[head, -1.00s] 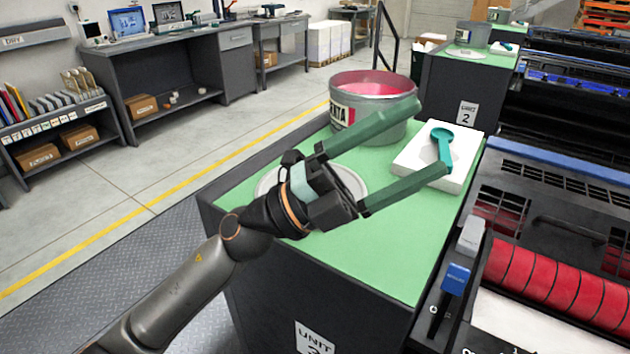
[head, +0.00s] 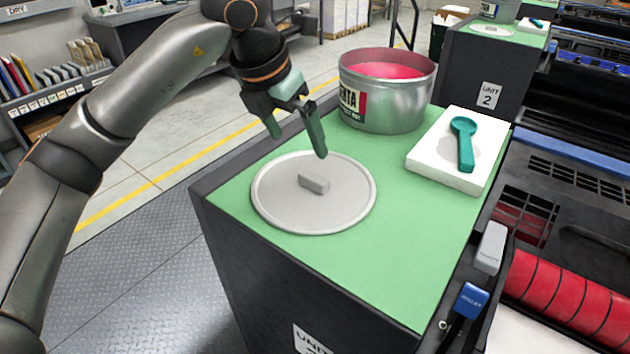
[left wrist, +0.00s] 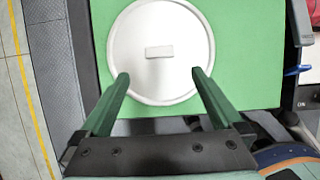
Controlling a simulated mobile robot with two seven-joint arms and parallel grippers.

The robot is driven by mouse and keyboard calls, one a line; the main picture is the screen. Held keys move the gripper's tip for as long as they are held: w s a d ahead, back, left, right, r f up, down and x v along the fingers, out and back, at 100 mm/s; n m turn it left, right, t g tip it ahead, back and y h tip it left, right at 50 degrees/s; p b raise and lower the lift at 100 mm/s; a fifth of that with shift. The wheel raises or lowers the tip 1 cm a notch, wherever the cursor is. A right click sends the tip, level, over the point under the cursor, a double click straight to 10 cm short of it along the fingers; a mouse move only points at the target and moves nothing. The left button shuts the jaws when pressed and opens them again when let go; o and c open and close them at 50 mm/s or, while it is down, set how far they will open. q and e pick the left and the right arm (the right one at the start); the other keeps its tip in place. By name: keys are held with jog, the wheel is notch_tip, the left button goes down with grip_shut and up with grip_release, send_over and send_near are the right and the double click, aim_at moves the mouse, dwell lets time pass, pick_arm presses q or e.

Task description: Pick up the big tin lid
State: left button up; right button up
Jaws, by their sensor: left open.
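The big tin lid (head: 280,205) lies flat on the green top of the near cabinet. It is a round pale grey disc with a raised rim and a small block handle (head: 314,183) in its middle. My left gripper (head: 298,145) is open and empty above the lid's far left edge, with its fingers pointing down. In the left wrist view the lid (left wrist: 135,60) lies beyond the fingertips of the left gripper (left wrist: 160,74), with its handle (left wrist: 159,52) between their lines. My right gripper is not in view.
An open tin of magenta ink (head: 390,105) stands behind the lid. A white block (head: 430,155) with a teal spoon (head: 465,145) on it lies to the right. The green top (head: 370,270) is clear in front of the lid. A press with red rollers (head: 560,295) stands at right.

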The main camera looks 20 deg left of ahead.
aim_at(313, 177)
pick_arm(q)
jog(key=p+x, duration=0.1)
jog(key=x, duration=1)
jog(key=shift+f, duration=0.2)
jog(key=c, duration=1.3)
